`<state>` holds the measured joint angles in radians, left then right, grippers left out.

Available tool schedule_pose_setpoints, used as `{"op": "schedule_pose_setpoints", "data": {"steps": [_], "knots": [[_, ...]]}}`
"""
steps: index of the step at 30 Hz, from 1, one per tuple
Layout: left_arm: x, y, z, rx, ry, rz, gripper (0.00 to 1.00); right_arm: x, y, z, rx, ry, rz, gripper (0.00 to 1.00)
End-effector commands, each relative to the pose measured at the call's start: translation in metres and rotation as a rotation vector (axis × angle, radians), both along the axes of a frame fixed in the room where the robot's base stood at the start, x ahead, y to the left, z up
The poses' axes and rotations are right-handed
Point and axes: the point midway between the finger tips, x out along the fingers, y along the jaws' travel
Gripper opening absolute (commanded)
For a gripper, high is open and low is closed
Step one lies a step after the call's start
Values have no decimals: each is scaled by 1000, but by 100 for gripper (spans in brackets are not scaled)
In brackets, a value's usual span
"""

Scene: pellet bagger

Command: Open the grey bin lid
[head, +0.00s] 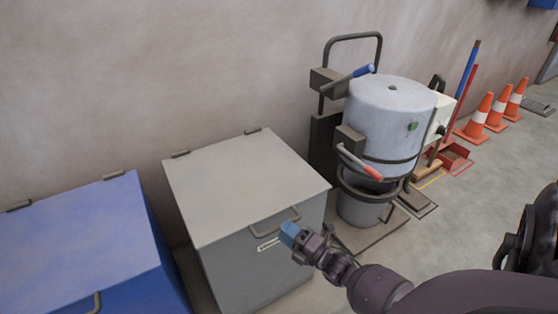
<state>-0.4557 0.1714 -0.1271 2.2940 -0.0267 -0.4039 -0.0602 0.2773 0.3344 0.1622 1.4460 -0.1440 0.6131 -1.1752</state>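The grey bin (250,280) stands against the wall, left of the middle in the head view. Its flat grey lid (240,180) lies down on it, closed, with two hinges at the wall side. A bar handle (277,222) is at the lid's front edge, above a small white label. My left gripper is not in view.
A blue bin (90,245) with its lid down stands to the left, across a narrow gap. A pale drum machine (390,120) with blue and red levers stands right of the grey bin. Several orange cones (477,117) line the wall at the far right.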

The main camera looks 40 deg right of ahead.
Motion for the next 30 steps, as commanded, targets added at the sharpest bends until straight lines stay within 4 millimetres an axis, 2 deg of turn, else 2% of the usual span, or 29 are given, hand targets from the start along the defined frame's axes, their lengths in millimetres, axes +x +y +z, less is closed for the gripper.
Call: {"op": "schedule_pose_setpoints", "data": {"steps": [6, 17, 19, 25, 30], "knots": [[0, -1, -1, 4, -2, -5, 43, 21, 3, 3, 0, 1, 1, 39], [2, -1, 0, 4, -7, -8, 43, 26, 4, 5, 0, 1, 0, 39], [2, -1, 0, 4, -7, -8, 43, 26, 4, 4, 0, 1, 0, 33], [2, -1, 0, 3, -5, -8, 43, 25, 4, 4, 0, 1, 0, 2], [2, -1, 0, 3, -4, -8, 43, 25, 4, 4, 1, 1, 0, 0]]}}
